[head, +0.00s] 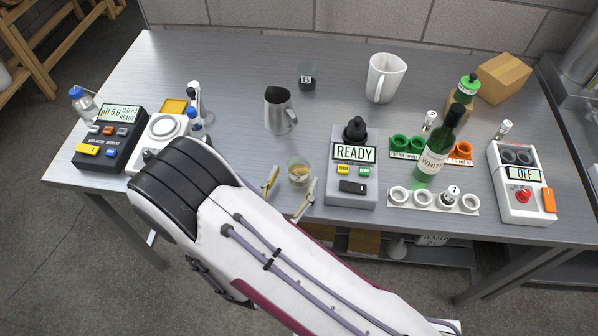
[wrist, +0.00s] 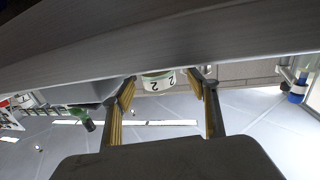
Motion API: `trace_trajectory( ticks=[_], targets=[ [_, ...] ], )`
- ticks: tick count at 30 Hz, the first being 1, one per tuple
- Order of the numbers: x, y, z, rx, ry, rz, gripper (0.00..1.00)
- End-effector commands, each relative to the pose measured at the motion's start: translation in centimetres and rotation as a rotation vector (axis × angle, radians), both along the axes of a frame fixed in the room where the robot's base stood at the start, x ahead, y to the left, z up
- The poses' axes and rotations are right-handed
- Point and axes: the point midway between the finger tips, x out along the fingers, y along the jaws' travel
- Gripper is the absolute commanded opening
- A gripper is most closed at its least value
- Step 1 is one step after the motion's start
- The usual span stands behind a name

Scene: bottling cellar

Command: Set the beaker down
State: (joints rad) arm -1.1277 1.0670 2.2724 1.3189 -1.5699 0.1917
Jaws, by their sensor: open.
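A small glass beaker (head: 299,170) with yellowish contents stands upright on the grey metal table (head: 240,70), near its front edge and left of the READY device. In the wrist view, which shows the scene upside down, the beaker (wrist: 158,84) carries a white label with a 2, and its base appears to meet the table. My gripper (head: 292,179) is open, with one yellow-padded finger on each side of the beaker. In the wrist view, gaps show between the beaker and both fingers (wrist: 163,82).
The READY device (head: 352,185) stands close on the right. Farther right are a green bottle (head: 434,160), a white rack (head: 400,203) and a switched-off device (head: 525,205). A steel jug (head: 280,112) and a white pitcher (head: 383,78) stand behind. A pH meter (head: 108,150) is left.

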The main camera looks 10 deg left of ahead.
Motion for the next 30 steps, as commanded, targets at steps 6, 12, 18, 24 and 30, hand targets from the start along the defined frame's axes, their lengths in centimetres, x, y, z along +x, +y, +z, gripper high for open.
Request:
trace_trajectory(
  ticks=[6,12,18,24,30],
  targets=[
    [1.9,-0.8,0.5,0.001,-0.001,-0.004,0.59],
    [3.3,-1.0,0.3,0.001,0.000,-0.002,0.59],
    [3.7,-1.1,0.3,0.000,0.000,-0.001,0.59],
    [3.7,-1.1,0.3,0.000,0.000,-0.001,0.59],
    [3.7,-1.1,0.3,0.000,0.000,-0.001,0.59]
  ],
)
